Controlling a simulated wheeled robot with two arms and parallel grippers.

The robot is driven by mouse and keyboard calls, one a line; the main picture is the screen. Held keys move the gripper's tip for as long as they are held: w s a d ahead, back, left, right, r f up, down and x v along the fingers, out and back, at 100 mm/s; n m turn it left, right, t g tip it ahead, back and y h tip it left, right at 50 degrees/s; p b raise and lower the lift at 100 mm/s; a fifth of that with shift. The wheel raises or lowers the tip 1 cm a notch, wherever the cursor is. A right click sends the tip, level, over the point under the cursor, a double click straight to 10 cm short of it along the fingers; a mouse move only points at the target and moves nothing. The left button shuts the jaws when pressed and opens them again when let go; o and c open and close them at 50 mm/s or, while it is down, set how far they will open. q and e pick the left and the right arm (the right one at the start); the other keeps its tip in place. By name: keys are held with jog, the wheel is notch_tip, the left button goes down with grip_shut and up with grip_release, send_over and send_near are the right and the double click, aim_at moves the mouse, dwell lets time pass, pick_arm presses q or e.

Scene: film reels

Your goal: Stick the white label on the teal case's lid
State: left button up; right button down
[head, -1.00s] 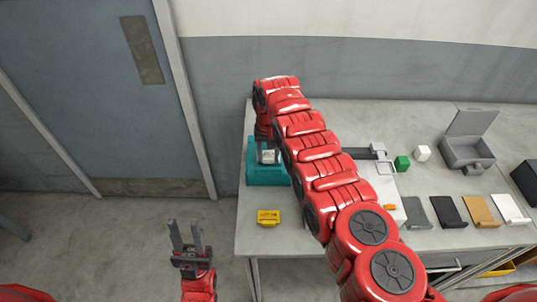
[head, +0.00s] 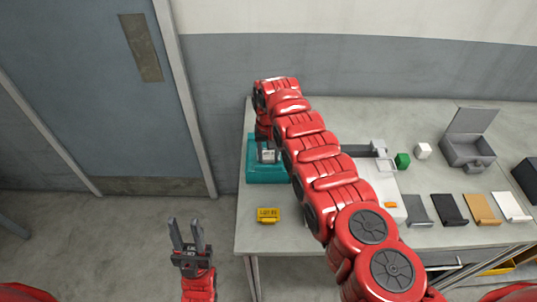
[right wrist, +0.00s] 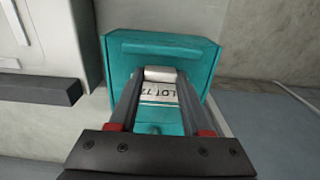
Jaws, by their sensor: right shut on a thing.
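The teal case (head: 255,176) stands at the left end of the table, partly covered by my right arm. My right gripper (head: 267,156) is over its lid, shut on the white label (right wrist: 162,92). In the right wrist view the label shows black print starting "LOT 7" between the two fingers, against the teal lid (right wrist: 197,62). I cannot tell whether the label touches the lid or is just above it. My left gripper (head: 187,232) is open and empty, in front of the door and left of the table.
A yellow tag (head: 268,214) lies on the table in front of the case. A white machine (head: 382,190) stands right of my right arm. Green (head: 403,160) and white (head: 423,150) cubes, an open grey box (head: 468,150) and several coloured holders stand further right.

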jog(key=shift+s+f, duration=0.15)
jog(key=shift+f, duration=0.05)
jog(key=shift+c, duration=1.4)
grip_release()
jog(key=shift+w+r, duration=0.2)
jog(key=shift+r, duration=0.35)
notch_tip(320, 180, up, 17)
jog(key=shift+s+f, duration=0.15)
jog(key=shift+f, duration=0.05)
